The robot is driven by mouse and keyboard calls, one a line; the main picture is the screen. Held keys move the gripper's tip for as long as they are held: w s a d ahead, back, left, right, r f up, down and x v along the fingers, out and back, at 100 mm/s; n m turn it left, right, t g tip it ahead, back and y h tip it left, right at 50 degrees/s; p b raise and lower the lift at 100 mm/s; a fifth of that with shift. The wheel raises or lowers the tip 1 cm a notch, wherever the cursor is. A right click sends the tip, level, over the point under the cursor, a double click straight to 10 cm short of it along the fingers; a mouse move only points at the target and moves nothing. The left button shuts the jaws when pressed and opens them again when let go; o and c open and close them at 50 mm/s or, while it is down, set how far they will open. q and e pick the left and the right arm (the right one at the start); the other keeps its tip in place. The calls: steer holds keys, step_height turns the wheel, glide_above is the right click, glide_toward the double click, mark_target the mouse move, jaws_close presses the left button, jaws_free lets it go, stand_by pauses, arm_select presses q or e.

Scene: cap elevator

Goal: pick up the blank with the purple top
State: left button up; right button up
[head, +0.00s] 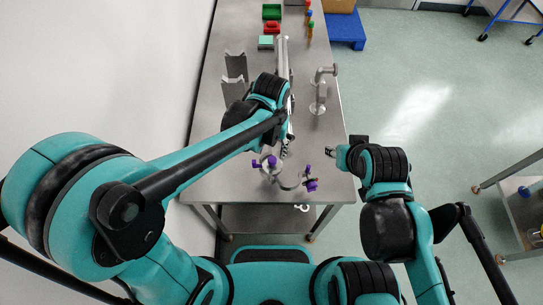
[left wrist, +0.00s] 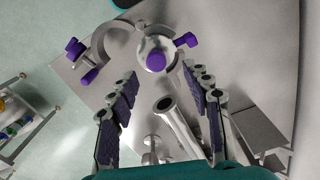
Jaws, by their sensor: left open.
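A round grey metal body with purple knobs (left wrist: 152,47) stands near the table's front edge. One knob faces the left wrist camera, and the piece also shows in the head view (head: 270,169). It looks like the purple-topped blank, but I cannot tell for certain. Beside it is a grey ring with purple knobs (left wrist: 100,42), also in the head view (head: 292,185). My left gripper (head: 287,146) is open and empty above the table, just beyond these pieces; its padded fingers show in the left wrist view (left wrist: 162,108). My right gripper (head: 330,152) is by the table's right edge, its jaws unclear.
A grey tube (left wrist: 176,120) shows between my left fingers, apart from them. A grey stand (head: 319,95) and grey angled brackets (head: 234,77) are farther back on the metal table (head: 215,185). Green and red bins (head: 271,13) are at the far end. A wall runs along the left.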

mark_target(273, 159)
arm_select(q)
steer(key=f, duration=0.3)
steer(key=f+b, duration=0.1)
steer(key=f, duration=0.1)
steer(key=shift+s+d, duration=0.15)
steer(key=shift+d, duration=0.15)
steer(key=shift+a+f, duration=0.1)
steer(key=shift+f, duration=0.35)
jaws_close()
